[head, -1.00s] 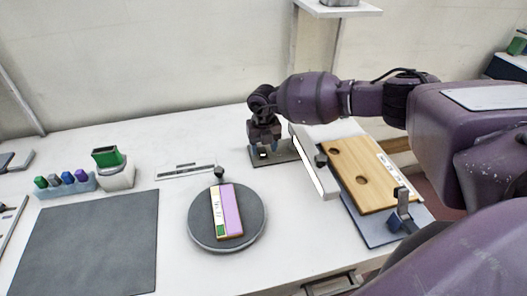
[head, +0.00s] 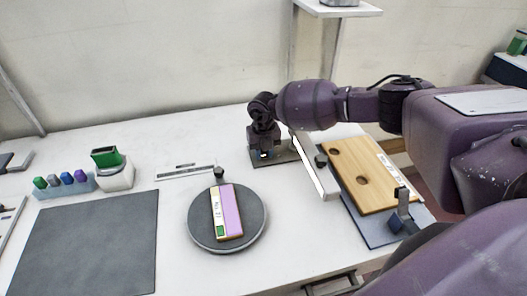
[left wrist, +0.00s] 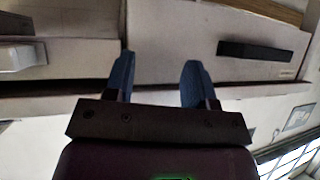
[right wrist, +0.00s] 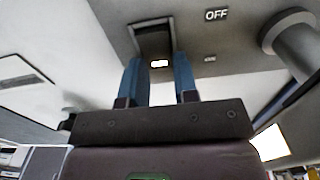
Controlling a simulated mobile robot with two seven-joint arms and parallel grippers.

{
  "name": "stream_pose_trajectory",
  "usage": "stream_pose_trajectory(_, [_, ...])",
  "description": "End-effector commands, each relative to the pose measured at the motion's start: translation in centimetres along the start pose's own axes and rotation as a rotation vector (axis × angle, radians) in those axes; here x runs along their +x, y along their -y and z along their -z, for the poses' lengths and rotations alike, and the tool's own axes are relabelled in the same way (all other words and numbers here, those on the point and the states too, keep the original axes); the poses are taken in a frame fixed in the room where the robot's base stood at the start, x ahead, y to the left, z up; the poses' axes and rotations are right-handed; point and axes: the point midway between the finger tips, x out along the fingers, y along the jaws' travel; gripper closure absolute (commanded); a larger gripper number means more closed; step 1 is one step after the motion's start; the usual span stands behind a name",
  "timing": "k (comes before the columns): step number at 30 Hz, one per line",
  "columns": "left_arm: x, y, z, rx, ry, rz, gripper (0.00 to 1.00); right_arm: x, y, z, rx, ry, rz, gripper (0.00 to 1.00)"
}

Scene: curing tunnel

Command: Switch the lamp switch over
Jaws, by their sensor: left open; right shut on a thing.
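The lamp switch (right wrist: 153,40) shows in the right wrist view as a dark block with a small bright patch, set in a grey panel (right wrist: 230,60) with an "OFF" label beside it. In the head view the dark panel (head: 285,155) lies at the back of the table, partly hidden by my right gripper (head: 263,155). My right gripper (right wrist: 158,75) is shut on the switch, its blue fingers on either side. Which way the switch is set I cannot tell. My left gripper (left wrist: 159,75) is open and empty, facing a drawer front; it is outside the head view.
A white bar (head: 316,168) stands just right of the panel, beside a wooden board (head: 370,185) with holes. A round turntable (head: 255,225) holds a pink and white block (head: 230,205). A dark mat (head: 90,240) lies left. A dark drawer handle (left wrist: 255,50) shows in the left wrist view.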

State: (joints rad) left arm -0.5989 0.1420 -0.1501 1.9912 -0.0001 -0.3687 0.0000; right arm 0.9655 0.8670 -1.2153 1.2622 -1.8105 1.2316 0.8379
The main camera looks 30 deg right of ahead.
Motion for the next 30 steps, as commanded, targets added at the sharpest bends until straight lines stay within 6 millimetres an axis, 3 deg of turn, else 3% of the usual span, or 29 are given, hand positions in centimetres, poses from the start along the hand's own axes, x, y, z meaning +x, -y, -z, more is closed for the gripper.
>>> stream_pose_trajectory(12, [0.9,-0.3,-3.2,0.000,0.033,-0.002,0.49,-0.1,0.0,-0.7,0.002,-0.233,0.001,0.96])
stream_pose_trajectory(23, [0.9,-0.3,-3.3,0.000,0.036,-0.002,0.49,-0.4,0.0,-0.7,0.001,-0.251,0.000,0.96])
stream_pose_trajectory(24, [0.9,-0.3,-3.3,0.000,0.036,-0.002,0.49,-0.4,0.0,-0.7,0.001,-0.251,0.000,0.68])
stream_pose_trajectory(28, [0.9,-0.3,-3.2,0.000,0.035,-0.002,0.49,-0.4,0.0,-0.7,0.001,-0.251,0.000,0.48])
stream_pose_trajectory(30, [0.9,-0.3,-3.2,0.000,0.034,-0.002,0.49,-0.4,0.0,-0.7,0.000,-0.251,0.000,0.47])
